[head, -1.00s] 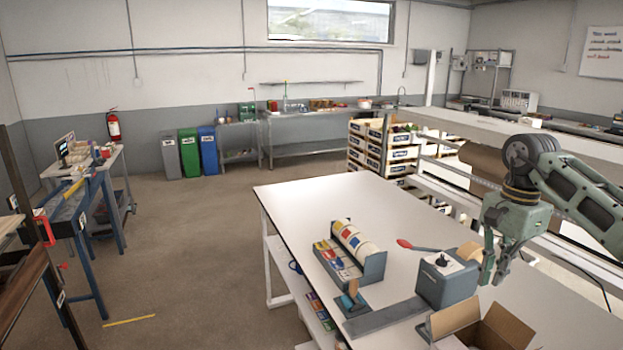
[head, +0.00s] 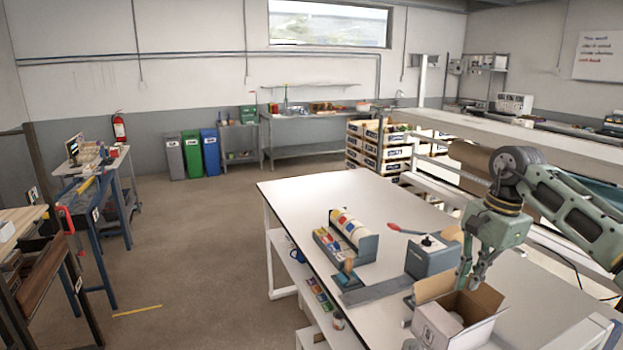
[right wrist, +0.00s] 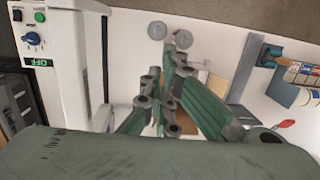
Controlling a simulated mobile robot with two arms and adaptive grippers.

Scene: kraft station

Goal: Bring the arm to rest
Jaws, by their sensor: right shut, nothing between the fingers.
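My right gripper (head: 470,283) shows in the head view at the right, above the far edge of an open cardboard box (head: 456,312) on the white table (head: 310,196). Its fingers are shut with nothing between them. In the right wrist view the shut fingers (right wrist: 158,95) show over the pale tabletop. My left gripper is not in view.
A grey device with a red-knobbed lever (head: 432,256) stands just left of the gripper. A label roll holder (head: 352,236) sits further left. A white frame (head: 520,135) runs behind my right arm. The table's far left part is bare.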

